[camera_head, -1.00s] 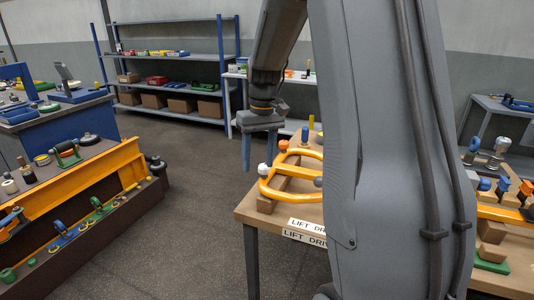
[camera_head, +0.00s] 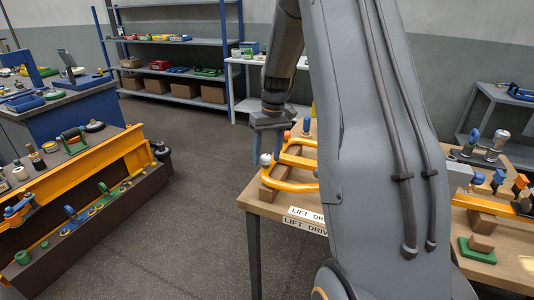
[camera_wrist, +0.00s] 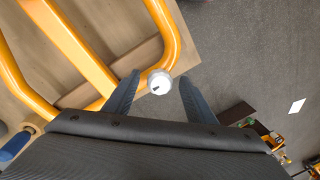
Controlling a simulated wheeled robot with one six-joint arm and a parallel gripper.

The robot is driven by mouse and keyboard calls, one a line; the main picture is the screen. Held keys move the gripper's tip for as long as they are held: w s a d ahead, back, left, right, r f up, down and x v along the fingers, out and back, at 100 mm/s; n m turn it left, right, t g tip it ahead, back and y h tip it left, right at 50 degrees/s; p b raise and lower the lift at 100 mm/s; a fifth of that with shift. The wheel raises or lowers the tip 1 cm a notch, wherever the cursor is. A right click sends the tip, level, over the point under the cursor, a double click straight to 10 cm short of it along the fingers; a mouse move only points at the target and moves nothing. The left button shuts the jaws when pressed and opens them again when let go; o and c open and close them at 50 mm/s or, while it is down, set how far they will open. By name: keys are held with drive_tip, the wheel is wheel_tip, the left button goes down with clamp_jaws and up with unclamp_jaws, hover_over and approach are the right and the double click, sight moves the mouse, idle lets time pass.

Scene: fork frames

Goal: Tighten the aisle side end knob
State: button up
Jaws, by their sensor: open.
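An orange tubular fork frame (camera_head: 292,186) lies on wooden blocks on a wooden table (camera_head: 262,208). My arm hides the right part of the frame.
A "LIFT DRIV" label (camera_head: 305,223) is on the table's front edge. An orange knob (camera_head: 287,136) and a blue one (camera_head: 306,124) stand farther back. A dark bench with an orange rail (camera_head: 98,170) is left, across open floor (camera_head: 195,190).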

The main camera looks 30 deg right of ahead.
drive_tip(key=c, duration=1.1)
drive_tip(key=shift+o, duration=0.2)
drive_tip(key=shift+m, duration=0.4)
drive_tip(key=m, duration=0.3)
drive_tip(key=shift+m+t+p, duration=0.3)
drive_tip(key=shift+m, duration=0.1)
drive_tip(key=m, duration=0.4)
drive_tip(key=shift+a+r+m+p, duration=0.1)
drive_tip(key=shift+m+p, duration=0.2)
drive_tip(key=shift+p, duration=0.05)
drive_tip(key=m+h, duration=0.1)
drive_tip(key=m, duration=0.3)
drive_tip(key=shift+t+p, duration=0.3)
drive_tip(key=shift+t, duration=0.1)
drive_tip(key=m, duration=0.5)
drive_tip(key=shift+w+a, duration=0.1)
drive_tip(key=shift+m+h, duration=0.3)
